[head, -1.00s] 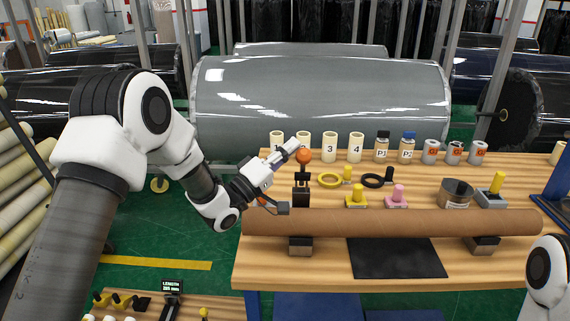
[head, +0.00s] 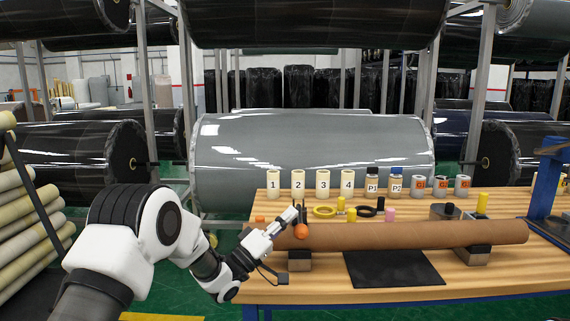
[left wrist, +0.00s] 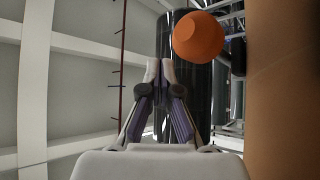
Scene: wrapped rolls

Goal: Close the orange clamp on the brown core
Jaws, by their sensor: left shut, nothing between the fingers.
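The brown core (head: 400,236) lies across two grey cradle blocks on the wooden table. The clamp's orange knob (head: 301,231) is low against the near side of the core's left part, with dark clamp parts above it. How tightly the clamp sits cannot be told. My left gripper (head: 294,212) is just left of and above the knob, shut and empty. In the left wrist view its fingertips (left wrist: 160,66) meet, with the orange knob (left wrist: 198,38) ahead to the right and the core (left wrist: 285,90) along the right side. My right gripper is not in view.
Numbered cream cylinders (head: 323,184), jars (head: 396,185) and grey rolls (head: 440,187) stand along the table's back. Yellow and black rings and small yellow and pink pieces lie behind the core. A black mat (head: 392,269) lies in front. A blue stand (head: 548,185) is at right.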

